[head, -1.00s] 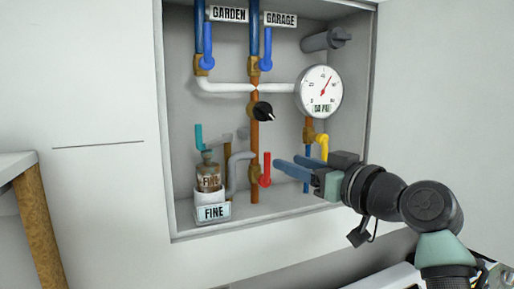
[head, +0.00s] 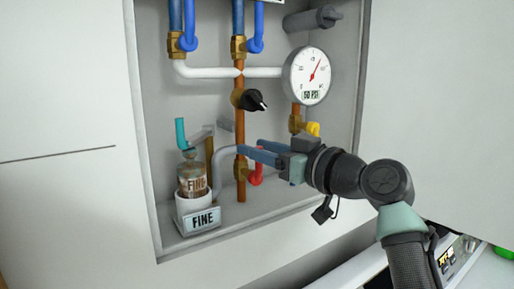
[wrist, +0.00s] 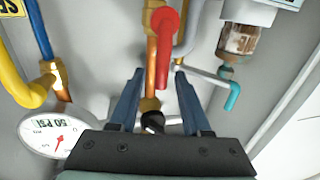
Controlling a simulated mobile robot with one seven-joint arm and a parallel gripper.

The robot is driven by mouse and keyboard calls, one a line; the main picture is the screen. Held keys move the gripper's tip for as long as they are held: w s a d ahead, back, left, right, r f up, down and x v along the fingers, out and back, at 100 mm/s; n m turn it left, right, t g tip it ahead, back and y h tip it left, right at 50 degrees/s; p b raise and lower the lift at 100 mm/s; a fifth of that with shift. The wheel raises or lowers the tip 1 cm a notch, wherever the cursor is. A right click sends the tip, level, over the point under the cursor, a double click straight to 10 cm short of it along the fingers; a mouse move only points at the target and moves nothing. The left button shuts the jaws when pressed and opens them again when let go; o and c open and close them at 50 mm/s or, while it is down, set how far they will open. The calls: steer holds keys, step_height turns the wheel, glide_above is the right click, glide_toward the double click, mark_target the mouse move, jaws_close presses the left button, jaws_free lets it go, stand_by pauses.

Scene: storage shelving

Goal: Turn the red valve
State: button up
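The red valve (head: 258,177) is a small lever handle on a brass fitting low on the copper pipe (head: 240,189), inside the wall cabinet. In the head view my gripper's fingers cover its upper part. My gripper (head: 250,147) reaches in from the right at the valve's height. In the wrist view, which is turned over, the red valve (wrist: 166,45) extends into the gap between the fingertips. My gripper (wrist: 158,73) is open there, with a finger on each side of the handle. I cannot tell whether either finger touches it.
A pressure gauge (head: 307,76) and yellow valve (head: 313,129) are close above my gripper. A black knob (head: 249,100) sits higher on the copper pipe. A filter jar (head: 192,181) labelled FINE and a teal handle (head: 180,133) are at left. Blue valves (head: 255,35) are at the top.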

jaws_close()
steer(key=shift+a, duration=0.1)
stand_by(1.2)
